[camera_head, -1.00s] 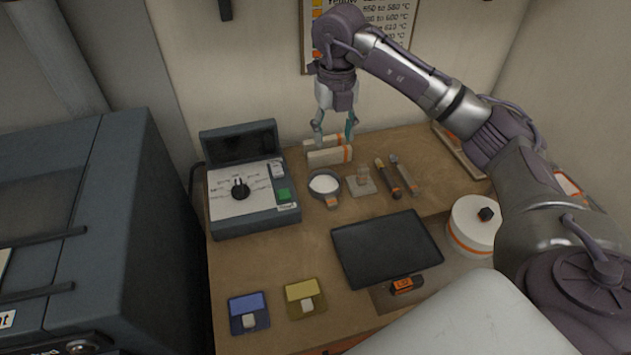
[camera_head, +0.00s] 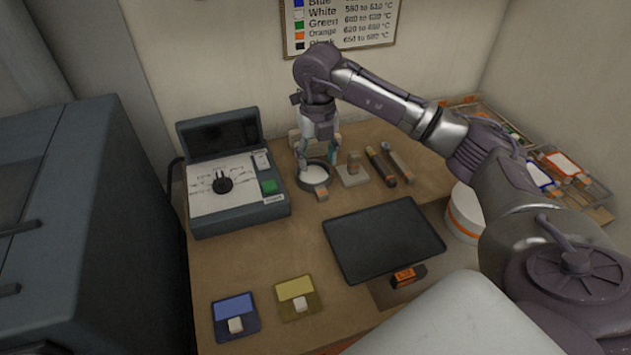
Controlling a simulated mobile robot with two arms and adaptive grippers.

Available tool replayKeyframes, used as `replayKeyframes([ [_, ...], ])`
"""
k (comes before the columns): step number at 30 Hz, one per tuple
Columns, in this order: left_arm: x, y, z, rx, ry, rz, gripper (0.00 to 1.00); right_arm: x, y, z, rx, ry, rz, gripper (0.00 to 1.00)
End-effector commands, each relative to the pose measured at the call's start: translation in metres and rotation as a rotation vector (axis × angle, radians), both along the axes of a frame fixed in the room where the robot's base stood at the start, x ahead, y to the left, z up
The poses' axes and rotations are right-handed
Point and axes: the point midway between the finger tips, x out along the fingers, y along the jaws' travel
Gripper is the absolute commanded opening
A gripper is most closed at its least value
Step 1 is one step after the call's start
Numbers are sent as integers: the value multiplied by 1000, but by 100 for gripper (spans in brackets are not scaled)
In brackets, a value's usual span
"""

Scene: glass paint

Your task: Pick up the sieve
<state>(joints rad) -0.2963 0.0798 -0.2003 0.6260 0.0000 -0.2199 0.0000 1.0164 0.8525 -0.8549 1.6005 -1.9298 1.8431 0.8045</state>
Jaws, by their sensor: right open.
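The sieve (camera_head: 311,182) is a small round dark-rimmed pan with a white inside and an orange-marked grip at its front. It rests on the wooden table, just right of the control box. My right gripper (camera_head: 318,163) points down over the sieve, its fingers open and spread above the sieve's back part. The fingertips partly cover the sieve's far rim. I cannot tell whether they touch it. My left gripper is not in view.
A control box (camera_head: 238,203) with an open lid stands left of the sieve. A black tray (camera_head: 384,240) lies in front; a white round container (camera_head: 464,215) stands right.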

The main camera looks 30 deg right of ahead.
Motion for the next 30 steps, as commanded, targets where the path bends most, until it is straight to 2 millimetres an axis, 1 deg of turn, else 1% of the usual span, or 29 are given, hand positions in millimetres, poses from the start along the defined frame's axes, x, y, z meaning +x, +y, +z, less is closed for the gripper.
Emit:
replayKeyframes([
  [1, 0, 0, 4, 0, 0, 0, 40, -1, 0, -9, -1, 5, 0, 56],
  [4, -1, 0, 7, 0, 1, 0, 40, -1, 0, -26, 0, 4, -1, 56],
  [6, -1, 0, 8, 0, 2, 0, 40, -1, 0, -34, 0, 3, -1, 56],
  [10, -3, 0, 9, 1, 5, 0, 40, 0, -1, -42, -1, 2, 0, 56],
  [13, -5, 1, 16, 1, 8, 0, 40, -1, -3, -50, 1, 3, 0, 56],
  [17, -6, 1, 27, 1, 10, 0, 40, -1, -8, -69, 0, 5, -1, 56],
  [18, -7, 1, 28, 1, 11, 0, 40, -1, -8, -76, 0, 5, -1, 56],
  [21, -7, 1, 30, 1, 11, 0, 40, 0, -8, -88, 0, 3, -1, 56],
  [24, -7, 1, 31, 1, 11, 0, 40, 0, -8, -93, 0, 0, 0, 56],
  [30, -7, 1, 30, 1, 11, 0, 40, 0, -8, -94, -1, 0, 0, 56],
])
